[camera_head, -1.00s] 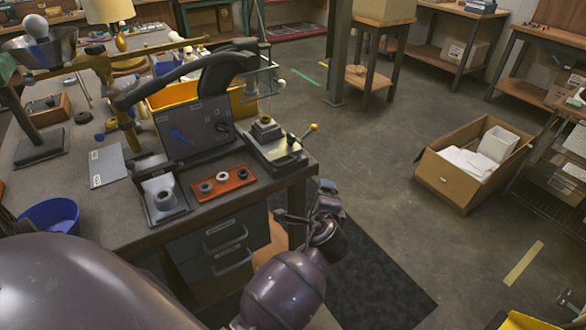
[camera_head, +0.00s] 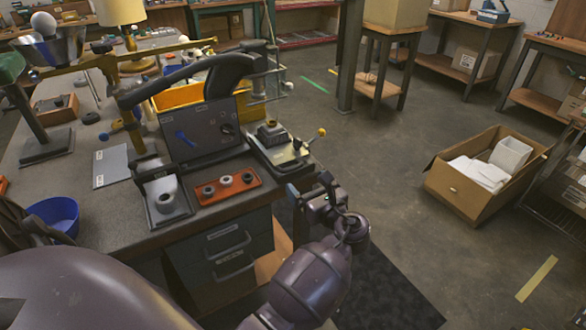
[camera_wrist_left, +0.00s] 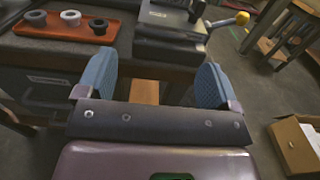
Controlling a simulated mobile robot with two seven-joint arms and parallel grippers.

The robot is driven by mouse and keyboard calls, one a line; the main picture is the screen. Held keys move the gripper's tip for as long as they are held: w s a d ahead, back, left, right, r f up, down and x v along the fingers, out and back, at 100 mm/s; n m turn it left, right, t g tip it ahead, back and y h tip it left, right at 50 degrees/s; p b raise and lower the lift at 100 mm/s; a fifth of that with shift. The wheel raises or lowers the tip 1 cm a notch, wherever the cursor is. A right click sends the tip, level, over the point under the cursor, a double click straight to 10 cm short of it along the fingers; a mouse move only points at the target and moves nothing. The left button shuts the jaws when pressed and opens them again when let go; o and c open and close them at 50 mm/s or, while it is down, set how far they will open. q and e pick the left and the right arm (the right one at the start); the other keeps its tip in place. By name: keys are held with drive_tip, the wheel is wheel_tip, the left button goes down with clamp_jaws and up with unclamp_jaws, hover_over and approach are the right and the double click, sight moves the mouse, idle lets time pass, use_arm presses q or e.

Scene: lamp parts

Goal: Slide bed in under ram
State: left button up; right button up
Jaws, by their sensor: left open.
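A grey block on a flat plate, which looks like the bed (camera_head: 270,134), sits at the bench's right end with a yellow-knobbed lever (camera_head: 321,132). The bed also shows at the top of the left wrist view (camera_wrist_left: 172,22), with the yellow knob (camera_wrist_left: 242,18) right of it. A black curved press arm (camera_head: 222,68) stands behind a dark panel; I cannot tell which part is the ram. My left gripper (camera_head: 308,188) is open and empty off the bench's right front corner, apart from the bed. Its blue-padded fingers (camera_wrist_left: 155,78) point toward the bench. My right gripper is not in view.
An orange tray with several rings (camera_head: 228,187) and a grey fixture with a cylinder (camera_head: 166,198) lie along the bench front. A yellow bin (camera_head: 178,97) stands behind the panel, a blue bowl (camera_head: 54,212) at left. An open carton (camera_head: 460,190) sits on the floor; floor between is clear.

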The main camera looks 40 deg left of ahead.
sight(283, 160)
use_arm(q)
drive_tip(key=x, duration=0.7)
drive_tip(key=shift+w+a+b, duration=0.15)
drive_tip(key=shift+a+b, duration=0.15)
drive_tip(key=shift+b, duration=0.05)
drive_tip(key=shift+c, duration=0.3)
drive_tip(key=c, duration=1)
drive_tip(key=shift+o, duration=0.2)
drive_tip(key=x, duration=0.4)
drive_tip(key=shift+r+p, duration=0.1)
drive_tip(key=shift+p, duration=0.3)
drive_tip(key=shift+w+a, duration=0.1)
drive_tip(key=shift+a, duration=0.25)
drive_tip(key=o, duration=1)
